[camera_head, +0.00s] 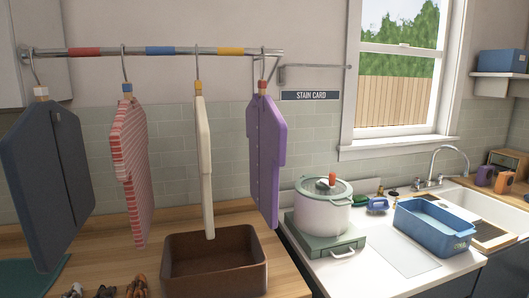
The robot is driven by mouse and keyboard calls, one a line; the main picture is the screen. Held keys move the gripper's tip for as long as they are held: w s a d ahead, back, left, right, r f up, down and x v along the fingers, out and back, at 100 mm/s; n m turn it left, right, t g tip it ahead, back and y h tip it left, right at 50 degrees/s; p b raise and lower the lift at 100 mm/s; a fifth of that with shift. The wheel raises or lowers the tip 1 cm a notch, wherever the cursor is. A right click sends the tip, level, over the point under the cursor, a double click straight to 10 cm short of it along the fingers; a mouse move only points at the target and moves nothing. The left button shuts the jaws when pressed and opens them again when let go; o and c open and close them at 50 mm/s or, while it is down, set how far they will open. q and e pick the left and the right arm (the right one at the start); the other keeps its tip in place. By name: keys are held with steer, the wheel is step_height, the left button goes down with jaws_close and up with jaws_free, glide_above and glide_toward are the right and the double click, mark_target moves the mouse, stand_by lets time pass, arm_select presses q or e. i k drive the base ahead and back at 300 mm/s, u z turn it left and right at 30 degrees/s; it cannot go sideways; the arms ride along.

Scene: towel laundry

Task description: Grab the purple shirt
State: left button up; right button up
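The purple shirt (265,155) hangs from a hanger with an orange-red block at its neck, at the right end of a wall rail (150,51). It hangs nearly side-on, above and behind the right part of a brown bin (214,283).
A dark shirt (45,180), a red-striped shirt (131,165) and a cream shirt (203,165) hang left of it. A white pot (322,214) stands on a green stove to the right. A blue basin (434,230) sits by the sink.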

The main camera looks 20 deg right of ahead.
mark_target(267, 128)
steer(key=u, duration=0.05)
steer(key=k, duration=0.35)
steer(key=z, duration=0.75)
steer(key=i, duration=0.85)
steer(key=u, duration=0.2)
